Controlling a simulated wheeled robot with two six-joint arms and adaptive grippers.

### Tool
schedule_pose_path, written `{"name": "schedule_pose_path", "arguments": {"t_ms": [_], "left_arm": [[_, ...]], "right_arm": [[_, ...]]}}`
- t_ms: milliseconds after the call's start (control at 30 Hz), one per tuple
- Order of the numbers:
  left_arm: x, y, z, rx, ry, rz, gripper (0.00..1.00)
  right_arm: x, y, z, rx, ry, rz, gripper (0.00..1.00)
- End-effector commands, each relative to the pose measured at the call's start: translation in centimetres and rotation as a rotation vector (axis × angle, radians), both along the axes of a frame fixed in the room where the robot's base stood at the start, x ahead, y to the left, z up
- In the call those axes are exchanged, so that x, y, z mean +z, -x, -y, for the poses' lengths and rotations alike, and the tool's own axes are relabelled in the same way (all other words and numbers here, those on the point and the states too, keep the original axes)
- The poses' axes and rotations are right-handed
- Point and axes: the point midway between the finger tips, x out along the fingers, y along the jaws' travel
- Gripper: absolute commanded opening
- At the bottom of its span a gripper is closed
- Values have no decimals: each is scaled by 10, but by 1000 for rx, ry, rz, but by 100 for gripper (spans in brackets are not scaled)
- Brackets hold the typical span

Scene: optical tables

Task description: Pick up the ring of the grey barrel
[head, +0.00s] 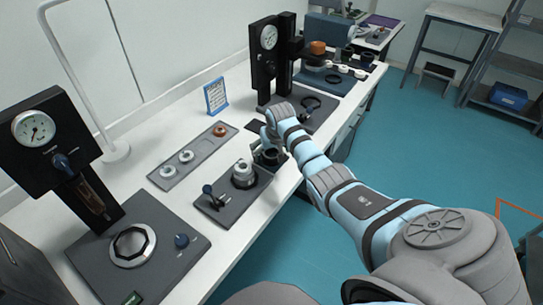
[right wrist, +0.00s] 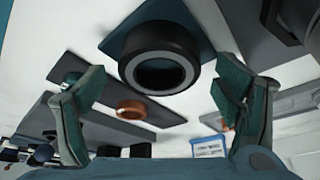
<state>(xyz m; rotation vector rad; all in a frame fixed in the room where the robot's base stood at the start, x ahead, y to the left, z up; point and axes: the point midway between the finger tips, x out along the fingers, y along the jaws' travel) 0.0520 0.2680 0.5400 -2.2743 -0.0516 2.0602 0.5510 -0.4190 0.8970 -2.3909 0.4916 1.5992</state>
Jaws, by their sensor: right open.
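My right gripper (right wrist: 160,105) is open and empty in the right wrist view, its two fingers wide apart. A black round barrel-like part with a grey ring face (right wrist: 160,58) stands beyond the fingertips, between them and apart from them. In the head view my right gripper (head: 270,140) is over the dark part (head: 270,156) at the end of a grey base plate, partly hiding it. A pale grey barrel-like part (head: 243,173) stands on the same plate, left of the gripper. I cannot tell which is the grey barrel. My left gripper is out of view.
A grey tray (head: 200,160) holds a copper ring (head: 220,131) and two pale rings. A blue-framed sign (head: 216,95) stands behind. A black gauge stand (head: 266,60) is beyond my gripper; another gauge stand (head: 50,145) is at the left. White table (head: 150,140) shows between them.

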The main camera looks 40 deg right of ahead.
Motion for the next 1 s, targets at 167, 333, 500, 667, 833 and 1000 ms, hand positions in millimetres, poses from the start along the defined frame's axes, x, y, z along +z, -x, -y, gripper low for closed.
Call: {"name": "schedule_pose_path", "arguments": {"t_ms": [167, 333, 500, 667, 833, 1000], "left_arm": [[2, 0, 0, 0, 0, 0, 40], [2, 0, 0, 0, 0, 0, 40], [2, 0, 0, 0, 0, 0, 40], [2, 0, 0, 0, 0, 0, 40], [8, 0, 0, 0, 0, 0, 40], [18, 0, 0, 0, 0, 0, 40]], "right_arm": [[2, 0, 0, 0, 0, 0, 69], [2, 0, 0, 0, 0, 0, 42], [2, 0, 0, 0, 0, 0, 36], [4, 0, 0, 0, 0, 1, 36], [24, -1, 0, -1, 0, 4, 36], [74, -1, 0, -1, 2, 7, 36]]}}
